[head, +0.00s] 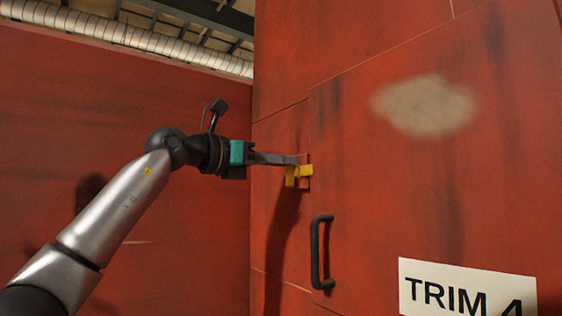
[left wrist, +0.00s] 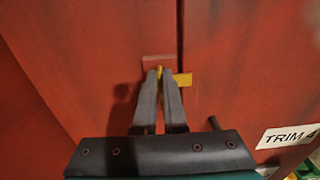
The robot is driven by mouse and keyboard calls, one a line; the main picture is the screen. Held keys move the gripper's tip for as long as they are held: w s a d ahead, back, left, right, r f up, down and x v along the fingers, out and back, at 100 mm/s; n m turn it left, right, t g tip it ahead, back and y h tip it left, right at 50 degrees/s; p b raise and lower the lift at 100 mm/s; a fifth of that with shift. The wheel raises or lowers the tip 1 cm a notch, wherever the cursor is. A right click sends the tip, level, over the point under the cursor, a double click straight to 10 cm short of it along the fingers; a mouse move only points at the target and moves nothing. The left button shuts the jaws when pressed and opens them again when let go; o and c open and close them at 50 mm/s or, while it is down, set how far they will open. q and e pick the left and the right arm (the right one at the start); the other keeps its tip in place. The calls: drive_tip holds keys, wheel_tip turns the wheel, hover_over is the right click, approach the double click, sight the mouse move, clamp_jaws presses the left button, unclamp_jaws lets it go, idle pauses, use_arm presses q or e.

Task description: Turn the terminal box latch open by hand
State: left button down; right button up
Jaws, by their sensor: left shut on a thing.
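The yellow latch (head: 303,171) sits at the left edge of the red terminal box door (head: 390,190), above the handle. My left gripper (head: 292,161) reaches it from the left and is shut on it. In the left wrist view the gripper's fingertips (left wrist: 161,72) close around a yellow part of the latch, and another yellow piece of the latch (left wrist: 184,79) sticks out to the right across the door seam. The fingers hide part of the latch. The door lies flush with the red wall around it. My right gripper is not in view.
A black bar handle (head: 321,252) stands out from the door below the latch. A white sign reading TRIM 4 (head: 440,285) is lower right on the door. A red wall (head: 200,100) is behind my left arm, with a silver duct (head: 130,37) above.

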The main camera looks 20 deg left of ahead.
use_arm(q)
drive_tip(key=shift+w+a+f+n+p, duration=0.1)
drive_tip(key=shift+a+f+n+p, duration=0.15)
drive_tip(key=shift+n, duration=2.75)
drive_tip(key=shift+w+a+f+n+p, duration=0.1)
drive_tip(key=shift+a+f+n+p, duration=0.15)
drive_tip(key=shift+n, duration=2.75)
drive_tip(key=shift+w+a+f+n+p, duration=0.15)
drive_tip(key=shift+a+f+n, duration=0.15)
drive_tip(key=shift+n, duration=2.7)
